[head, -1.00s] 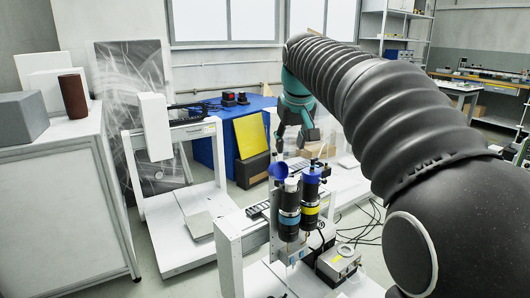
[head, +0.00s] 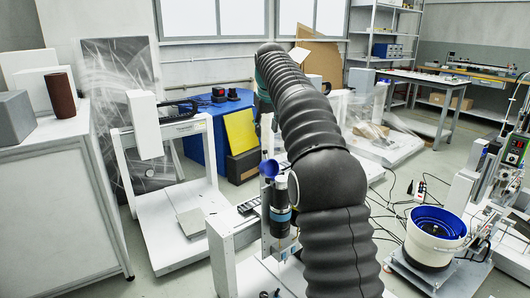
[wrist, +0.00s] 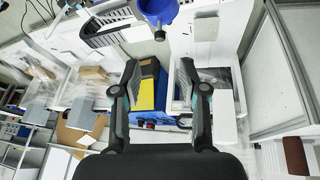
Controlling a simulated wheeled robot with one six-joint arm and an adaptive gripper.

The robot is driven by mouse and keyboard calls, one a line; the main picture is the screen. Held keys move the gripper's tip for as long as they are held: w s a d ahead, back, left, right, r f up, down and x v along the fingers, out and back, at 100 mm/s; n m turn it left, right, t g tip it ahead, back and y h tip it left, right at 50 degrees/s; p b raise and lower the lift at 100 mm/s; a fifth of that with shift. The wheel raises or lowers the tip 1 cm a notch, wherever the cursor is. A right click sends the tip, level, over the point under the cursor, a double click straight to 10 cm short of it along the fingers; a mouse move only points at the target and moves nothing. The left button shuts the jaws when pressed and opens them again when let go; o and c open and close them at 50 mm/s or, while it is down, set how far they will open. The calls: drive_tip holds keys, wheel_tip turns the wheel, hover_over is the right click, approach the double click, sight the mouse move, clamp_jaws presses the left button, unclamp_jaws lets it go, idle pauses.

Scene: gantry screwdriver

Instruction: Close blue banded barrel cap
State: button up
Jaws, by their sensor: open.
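The barrel with the blue band (head: 280,215) stands upright on the gantry screwdriver in the head view. Its blue cap (head: 269,169) is tipped open to the left of the barrel's top. The cap also shows at the top edge of the wrist view (wrist: 158,10), partly cut off. My gripper (wrist: 158,78) is open and empty, its two fingers spread apart. The cap lies beyond the fingertips, roughly in line with the gap between them, and is not touched. In the head view my arm hides most of the gripper and the second barrel.
A white gantry frame (head: 222,258) stands left of the barrel. Another white gantry (head: 160,215) stands further left, with a blue cabinet (head: 205,150) and yellow panel (head: 241,133) behind. A white bucket with a blue interior (head: 436,240) stands at the right, beyond loose cables.

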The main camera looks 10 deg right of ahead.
sight(265, 152)
drive_tip(key=x, duration=1.1)
drive_tip(key=shift+f, duration=0.1)
